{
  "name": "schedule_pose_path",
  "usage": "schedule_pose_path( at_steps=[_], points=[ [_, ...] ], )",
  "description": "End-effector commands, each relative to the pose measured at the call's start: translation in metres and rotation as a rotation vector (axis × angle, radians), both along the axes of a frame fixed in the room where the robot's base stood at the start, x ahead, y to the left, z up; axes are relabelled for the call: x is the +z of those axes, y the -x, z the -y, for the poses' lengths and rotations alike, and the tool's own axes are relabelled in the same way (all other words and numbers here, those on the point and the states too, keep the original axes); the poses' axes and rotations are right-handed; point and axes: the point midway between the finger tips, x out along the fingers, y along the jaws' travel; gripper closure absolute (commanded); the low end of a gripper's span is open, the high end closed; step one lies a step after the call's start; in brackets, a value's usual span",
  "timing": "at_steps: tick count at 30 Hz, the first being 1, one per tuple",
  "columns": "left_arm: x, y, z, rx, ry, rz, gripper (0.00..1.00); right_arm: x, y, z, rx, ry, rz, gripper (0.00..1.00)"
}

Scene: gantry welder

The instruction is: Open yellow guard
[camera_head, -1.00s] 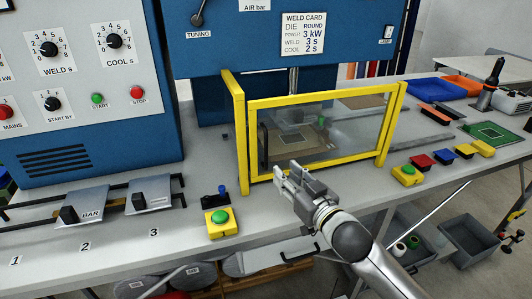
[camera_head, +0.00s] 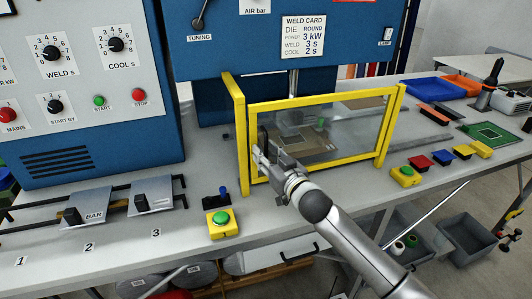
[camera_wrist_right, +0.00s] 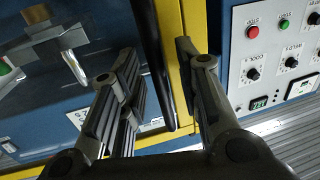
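The yellow guard (camera_head: 320,101) is a yellow frame around a clear panel. It stands closed across the front of the welder's work area. A dark upright handle (camera_head: 262,134) is on its left side. My right gripper (camera_head: 262,160) is at the guard's lower left, at the handle. In the right wrist view, my right gripper (camera_wrist_right: 157,60) has its fingers apart, with the dark handle (camera_wrist_right: 153,75) and the guard's yellow frame (camera_wrist_right: 172,30) showing between them. I cannot tell whether a finger touches the handle. My left gripper is not in view.
A yellow button box with a green button (camera_head: 221,220) is left of my right arm, and a second one (camera_head: 406,175) is right of the guard. The blue control cabinet (camera_head: 90,150) stands at left. Coloured trays (camera_head: 433,88) lie at the right.

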Motion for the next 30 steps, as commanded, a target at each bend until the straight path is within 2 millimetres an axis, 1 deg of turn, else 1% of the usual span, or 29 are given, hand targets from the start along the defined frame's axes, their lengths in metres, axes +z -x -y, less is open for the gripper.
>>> schedule_pose_path(
  at_steps=[9,11,15,17,30],
  points=[
    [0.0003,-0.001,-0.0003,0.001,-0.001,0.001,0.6,-0.0001,-0.0018,-0.0012,0.0,0.0,0.0,0.69],
    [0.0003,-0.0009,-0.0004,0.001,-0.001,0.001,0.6,-0.0002,-0.0017,-0.0012,0.0,0.0,0.0,0.75],
    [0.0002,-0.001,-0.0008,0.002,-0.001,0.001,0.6,-0.0002,-0.0017,-0.0011,0.0,-0.001,0.0,0.93],
    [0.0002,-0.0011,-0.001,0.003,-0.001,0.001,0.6,-0.0002,-0.0017,-0.0011,0.0,-0.001,0.0,1.0],
    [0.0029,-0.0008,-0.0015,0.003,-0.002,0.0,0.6,0.0004,0.0013,0.001,0.006,0.0,-0.001,1.0]
  ],
)
